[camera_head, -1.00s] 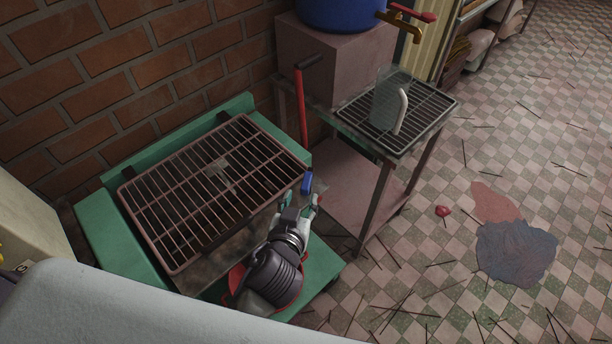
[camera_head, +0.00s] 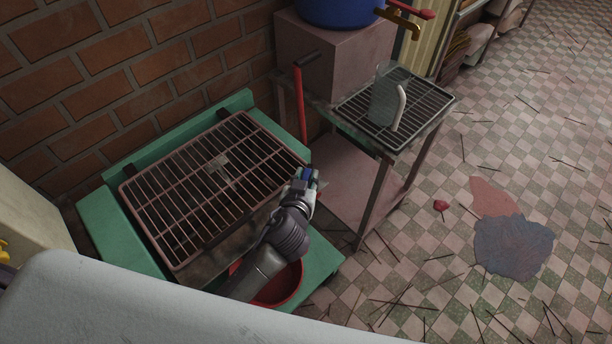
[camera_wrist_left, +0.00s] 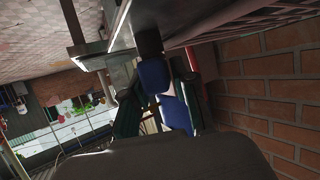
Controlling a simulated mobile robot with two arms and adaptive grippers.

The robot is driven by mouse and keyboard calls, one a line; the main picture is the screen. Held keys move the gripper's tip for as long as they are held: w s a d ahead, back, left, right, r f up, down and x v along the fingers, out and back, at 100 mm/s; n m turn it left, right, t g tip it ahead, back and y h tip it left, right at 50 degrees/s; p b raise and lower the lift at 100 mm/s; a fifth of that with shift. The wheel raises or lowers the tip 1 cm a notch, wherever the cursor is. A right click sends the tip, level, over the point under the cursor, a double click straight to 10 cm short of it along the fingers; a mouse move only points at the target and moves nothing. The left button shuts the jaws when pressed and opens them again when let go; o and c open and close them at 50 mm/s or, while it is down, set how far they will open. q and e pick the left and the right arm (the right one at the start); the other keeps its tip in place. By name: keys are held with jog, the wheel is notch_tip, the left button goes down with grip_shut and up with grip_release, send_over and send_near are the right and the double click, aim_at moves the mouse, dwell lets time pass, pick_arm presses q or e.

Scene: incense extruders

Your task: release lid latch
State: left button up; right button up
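The lid is a brown barred grate (camera_head: 215,185) lying closed over the green machine (camera_head: 100,225). The blue latch (camera_head: 308,172) is at the lid's right edge, partly hidden by my left gripper (camera_head: 309,182). In the left wrist view the blue latch (camera_wrist_left: 155,77) sits between the two spread fingers of my left gripper (camera_wrist_left: 158,108). The right-hand finger is close beside the blue part, and a gap shows on the left-hand side. I cannot tell whether either finger touches it. My right gripper is not in view.
A red basin (camera_head: 278,285) sits below my left arm. A metal stand (camera_head: 385,165) with a rack and a clear jug (camera_head: 384,98) is to the right. A brick wall (camera_head: 110,65) is behind. The tiled floor has scattered sticks and a dark patch (camera_head: 512,248).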

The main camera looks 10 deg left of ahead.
pick_arm(q)
grip_shut()
jog(key=m+h+p, duration=0.1)
jog(key=p, duration=0.1)
jog(key=m+h+p, duration=0.2)
jog(key=shift+a+r, duration=0.1)
jog(key=shift+r, duration=0.2)
jog(key=shift+w+f+m+g+h+p, duration=0.1)
jog(key=shift+m+g+h+p, duration=0.4)
jog(key=shift+m+h+p, duration=0.5)
jog(key=shift+h, duration=0.6)
jog(key=shift+f+m+p, duration=0.1)
jog(key=shift+m+p, duration=0.2)
jog(key=o, duration=0.5)
grip_release()
